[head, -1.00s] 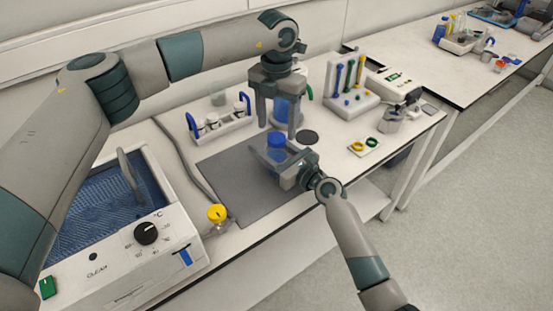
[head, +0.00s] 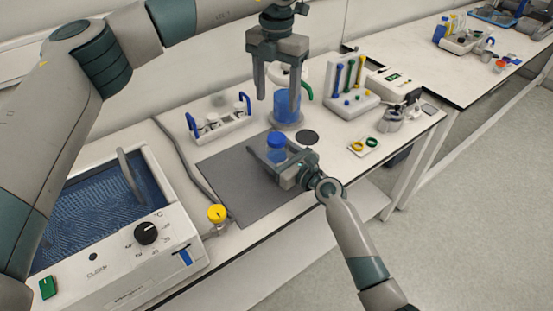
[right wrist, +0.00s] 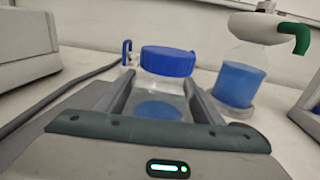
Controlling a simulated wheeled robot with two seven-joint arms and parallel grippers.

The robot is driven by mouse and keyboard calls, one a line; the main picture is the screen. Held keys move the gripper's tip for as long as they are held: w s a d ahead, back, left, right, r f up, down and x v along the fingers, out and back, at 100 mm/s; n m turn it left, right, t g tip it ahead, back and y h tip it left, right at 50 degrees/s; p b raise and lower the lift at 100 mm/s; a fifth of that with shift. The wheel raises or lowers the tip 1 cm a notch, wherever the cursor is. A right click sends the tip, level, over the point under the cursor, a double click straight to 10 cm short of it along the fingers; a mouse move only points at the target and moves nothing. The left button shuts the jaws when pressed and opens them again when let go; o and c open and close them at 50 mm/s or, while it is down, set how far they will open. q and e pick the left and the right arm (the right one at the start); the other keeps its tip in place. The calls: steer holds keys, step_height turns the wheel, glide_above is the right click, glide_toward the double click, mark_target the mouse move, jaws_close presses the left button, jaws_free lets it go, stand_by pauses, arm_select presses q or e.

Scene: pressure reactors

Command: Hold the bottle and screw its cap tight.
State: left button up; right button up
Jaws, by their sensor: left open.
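The bottle (head: 276,155) is clear with blue liquid and stands upright on the grey mat. Its blue cap (head: 277,139) sits on its neck; I cannot tell how tight it is. My right gripper (head: 269,157) has its fingers on both sides of the bottle body. In the right wrist view the bottle (right wrist: 158,103) stands between the two fingers, with the blue cap (right wrist: 168,61) above them. My left gripper (head: 281,97) is open and empty, pointing down, above and behind the cap.
The grey mat (head: 235,185) lies under the bottle. A larger flask with blue liquid (head: 287,107) stands behind. A rack with blue handles (head: 222,126) is at the back left, a water bath (head: 125,245) at the left. A yellow-topped item (head: 217,213) stands near the front edge.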

steer(key=shift+o, duration=0.6)
steer(key=shift+s+d, duration=0.45)
steer(key=v, duration=1.6)
steer(key=shift+d+b, duration=0.1)
steer(key=shift+b, duration=0.25)
steer(key=shift+r, duration=0.1)
